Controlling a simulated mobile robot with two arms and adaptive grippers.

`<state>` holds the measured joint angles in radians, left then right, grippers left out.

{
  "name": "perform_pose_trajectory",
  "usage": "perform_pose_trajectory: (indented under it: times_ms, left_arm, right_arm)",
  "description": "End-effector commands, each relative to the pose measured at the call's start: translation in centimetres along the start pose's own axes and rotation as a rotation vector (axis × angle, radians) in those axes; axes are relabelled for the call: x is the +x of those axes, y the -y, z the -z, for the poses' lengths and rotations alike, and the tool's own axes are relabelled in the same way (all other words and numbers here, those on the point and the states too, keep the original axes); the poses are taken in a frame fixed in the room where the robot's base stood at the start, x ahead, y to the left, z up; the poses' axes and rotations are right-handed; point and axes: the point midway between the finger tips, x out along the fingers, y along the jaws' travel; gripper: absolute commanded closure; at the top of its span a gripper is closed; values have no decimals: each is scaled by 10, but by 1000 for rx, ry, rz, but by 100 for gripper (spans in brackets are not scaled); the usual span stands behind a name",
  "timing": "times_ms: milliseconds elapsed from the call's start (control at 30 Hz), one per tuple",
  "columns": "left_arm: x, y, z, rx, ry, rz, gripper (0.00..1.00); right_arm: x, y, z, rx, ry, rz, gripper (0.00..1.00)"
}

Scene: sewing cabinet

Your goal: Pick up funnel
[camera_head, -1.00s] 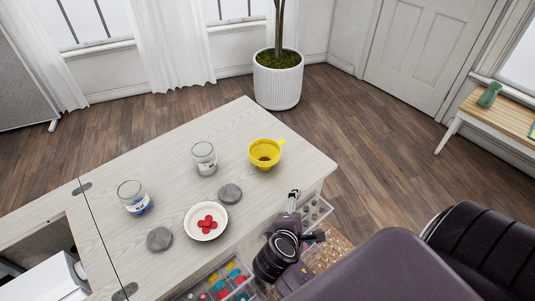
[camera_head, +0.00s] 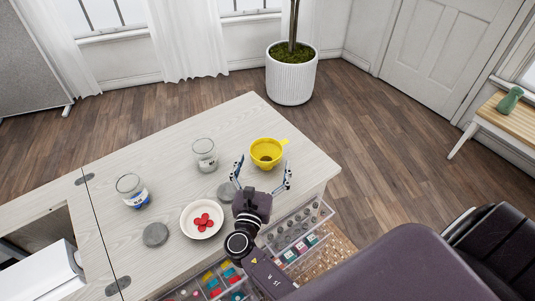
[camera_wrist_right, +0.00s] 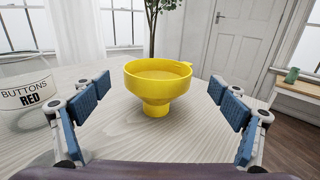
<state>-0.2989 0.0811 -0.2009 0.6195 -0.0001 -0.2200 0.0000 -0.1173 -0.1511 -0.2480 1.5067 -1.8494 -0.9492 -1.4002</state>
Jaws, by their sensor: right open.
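The yellow funnel (camera_head: 267,153) stands upright with its wide mouth up, near the far right part of the pale wooden cabinet top (camera_head: 160,150). In the right wrist view the funnel (camera_wrist_right: 157,85) is centred ahead, between the fingers and a little beyond them. My right gripper (camera_head: 262,172) is open and empty, its fingers spread on the near side of the funnel and not visibly touching it. In the right wrist view both blue-padded fingers of the gripper (camera_wrist_right: 160,105) are apart. My left gripper is not in view.
A glass jar (camera_head: 205,154) stands left of the funnel; another jar (camera_head: 132,190) is farther left. A bowl with red buttons (camera_head: 201,232) and two grey lids, one (camera_head: 155,234) at left, lie nearer. Open drawers (camera_head: 295,230) stick out below. A planter (camera_head: 291,75) stands behind.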

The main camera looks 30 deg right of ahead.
Motion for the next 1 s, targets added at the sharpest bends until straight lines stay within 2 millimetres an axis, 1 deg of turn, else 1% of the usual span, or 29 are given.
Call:
perform_pose_trajectory:
  times_ms: [200,300,400,633,900,1000]
  left_arm:
    - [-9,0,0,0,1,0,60]
    - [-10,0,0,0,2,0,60]
    - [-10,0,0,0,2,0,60]
    - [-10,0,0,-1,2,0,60]
    - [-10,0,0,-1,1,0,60]
    - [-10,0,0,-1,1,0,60]
  right_arm:
    - [32,-4,0,0,0,2,10]
    - [44,-4,1,1,0,1,10]
    - [49,-4,2,2,-1,1,10]
    - [50,-3,3,3,-1,1,11]
    - [49,-3,3,3,-1,1,41]
    - [49,-4,3,3,-1,1,49]
